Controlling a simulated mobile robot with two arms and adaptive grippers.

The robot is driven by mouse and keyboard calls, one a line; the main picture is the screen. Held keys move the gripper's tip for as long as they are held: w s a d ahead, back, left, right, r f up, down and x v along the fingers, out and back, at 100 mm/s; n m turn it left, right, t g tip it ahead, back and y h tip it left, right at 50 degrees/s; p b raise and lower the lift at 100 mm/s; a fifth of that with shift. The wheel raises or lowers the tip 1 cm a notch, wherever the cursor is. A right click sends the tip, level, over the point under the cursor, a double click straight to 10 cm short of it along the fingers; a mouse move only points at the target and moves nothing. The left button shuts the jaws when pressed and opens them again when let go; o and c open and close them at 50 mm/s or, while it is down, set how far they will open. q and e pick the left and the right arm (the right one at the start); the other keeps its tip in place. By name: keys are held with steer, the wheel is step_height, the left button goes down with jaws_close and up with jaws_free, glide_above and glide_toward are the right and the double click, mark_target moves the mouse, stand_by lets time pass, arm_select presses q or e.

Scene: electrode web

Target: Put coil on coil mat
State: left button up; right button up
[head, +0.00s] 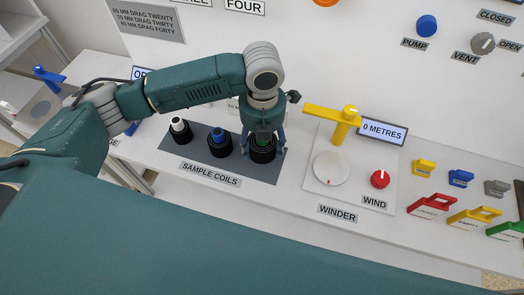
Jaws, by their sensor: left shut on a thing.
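The dark grey mat (178,158) labelled SAMPLE COILS lies on the white bench. A black coil with a white top (181,130) and a black coil with a blue top (219,144) stand upright on it. My left gripper (264,149) points down at the mat's right end, shut on a black coil with a green middle (263,156). That coil is upright, at or just above the mat; I cannot tell if it touches. The gripper partly hides it. My right gripper is not in view.
Right of the mat is the winder plate (316,191) with a white disc (331,168), yellow arm (345,122) and red WIND knob (380,179). Farther right are small coloured blocks and a red holder (432,205). A blue-lit display (382,132) reads 0 METRES.

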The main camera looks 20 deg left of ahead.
mark_target(263, 153)
arm_select(q)
step_height(263, 153, down, 4)
steer(key=shift+f, duration=0.4)
steer(key=shift+f, duration=0.15)
steer(key=o, duration=1.6)
